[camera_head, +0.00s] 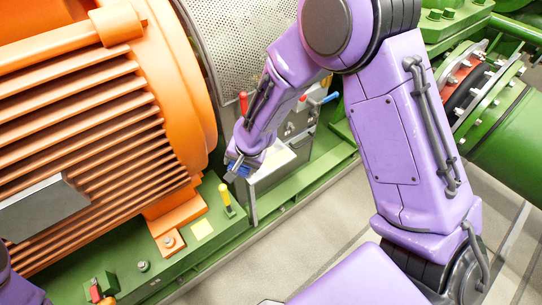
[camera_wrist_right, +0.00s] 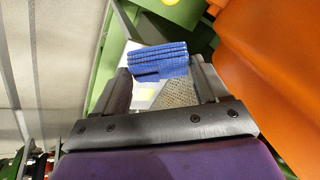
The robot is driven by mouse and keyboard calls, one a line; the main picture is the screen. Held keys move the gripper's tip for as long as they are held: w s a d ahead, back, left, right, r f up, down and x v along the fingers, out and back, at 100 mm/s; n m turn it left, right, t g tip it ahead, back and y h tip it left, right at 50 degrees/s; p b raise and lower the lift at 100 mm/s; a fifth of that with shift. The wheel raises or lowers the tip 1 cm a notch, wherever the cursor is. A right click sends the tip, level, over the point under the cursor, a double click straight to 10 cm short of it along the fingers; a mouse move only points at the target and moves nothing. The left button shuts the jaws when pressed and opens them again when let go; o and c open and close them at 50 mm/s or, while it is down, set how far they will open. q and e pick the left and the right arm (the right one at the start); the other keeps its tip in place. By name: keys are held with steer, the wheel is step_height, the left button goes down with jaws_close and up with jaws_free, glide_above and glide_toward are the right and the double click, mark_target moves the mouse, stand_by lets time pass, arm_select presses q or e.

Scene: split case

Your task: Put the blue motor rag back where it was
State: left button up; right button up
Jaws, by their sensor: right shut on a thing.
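The blue motor rag (camera_wrist_right: 158,60) is folded and held between the fingertips of my right gripper (camera_wrist_right: 163,80), in the right wrist view. In the head view the rag (camera_head: 235,171) is a small blue patch at the tip of my right gripper (camera_head: 241,166), which is shut on it. The gripper is in front of the small grey cabinet, beside the orange motor and above the green base. A pale surface lies behind the rag in the wrist view. I cannot tell whether the rag touches anything below. My left gripper is out of view.
The large orange motor (camera_head: 85,130) fills the left. The grey cabinet (camera_head: 283,168) carries red and blue handles. A yellow-topped peg (camera_head: 225,197) stands on the green base (camera_head: 200,252). A perforated guard (camera_head: 235,45) is behind. The floor (camera_head: 300,230) in front is clear.

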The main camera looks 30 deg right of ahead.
steer(key=d+n, duration=0.1)
steer(key=d+n+h+b, duration=0.1)
steer(key=n, duration=0.1)
steer(key=w+d+n+h+b, duration=0.1)
steer(key=shift+d+f+t, duration=0.15)
steer(key=shift+f+t, duration=0.15)
steer(key=shift+t, duration=0.1)
steer(key=shift+n+t+h, duration=0.4)
steer(key=shift+n, duration=0.5)
steer(key=w+d+f, duration=0.2)
steer(key=d+f, duration=0.1)
steer(key=d, duration=0.1)
steer(key=w+d+f, duration=0.3)
steer(key=d, duration=0.2)
steer(key=w+d+f, duration=0.2)
steer(key=w+d, duration=0.1)
steer(key=d, duration=0.1)
steer(key=shift+w+d+f, duration=0.15)
steer(key=shift+d+f, duration=0.2)
steer(key=shift+f, duration=0.05)
step_height(320, 180, down, 2)
steer(key=shift+f+p, duration=0.25)
steer(key=shift+p, duration=0.2)
steer(key=shift+f, duration=0.2)
steer(key=o, duration=0.9)
steer(key=shift+a, duration=0.1)
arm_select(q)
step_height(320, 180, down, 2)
arm_select(e)
steer(key=shift+o, duration=0.2)
